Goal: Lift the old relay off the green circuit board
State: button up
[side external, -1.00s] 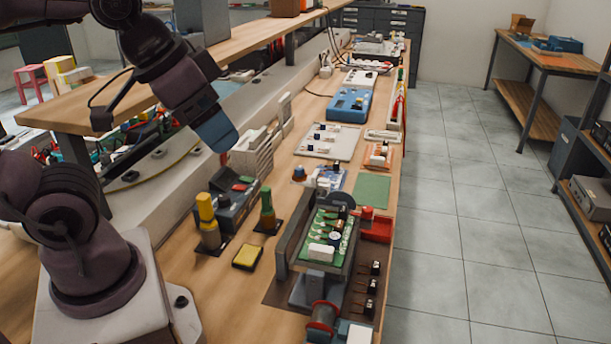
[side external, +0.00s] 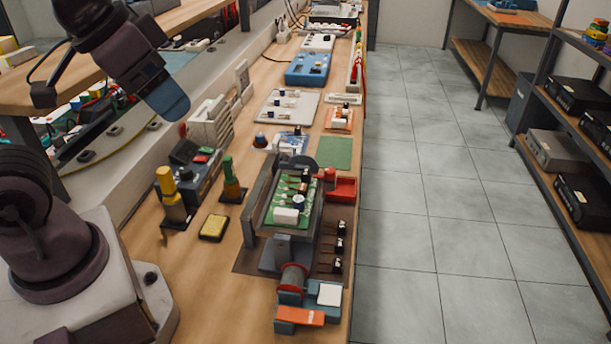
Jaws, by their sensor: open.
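The green circuit board (side external: 275,201) sits tilted in a grey holder (side external: 254,212) near the front of the bench. On it are a white block (side external: 286,216) at its near end, a round blue-and-white part (side external: 298,201), a dark block (side external: 303,174) at its far end and brown-topped parts between. I cannot tell which is the old relay. My gripper (side external: 172,106), with a blue end, hangs up and to the left, well clear of the board. It is open, with nothing seen in it; its fingertips are not distinct.
Several small black parts (side external: 340,228) stand right of the holder. A red tray (side external: 341,189) is behind them. Yellow-handled (side external: 170,190) and green-handled (side external: 230,178) tools stand left, by a yellow sponge-like pad (side external: 214,228). A red spool (side external: 293,277) is in front. A green mat (side external: 335,152) lies bare.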

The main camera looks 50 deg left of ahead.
jog(key=c, duration=0.4)
jog(key=n+g+y, duration=0.2)
jog(key=n+y, duration=0.1)
jog(key=n, duration=0.6)
send_near(306, 172)
jog(key=x, duration=0.3)
jog(key=shift+a+f, duration=0.1)
jog(key=shift+f, duration=0.3)
jog(key=shift+x, duration=2.7)
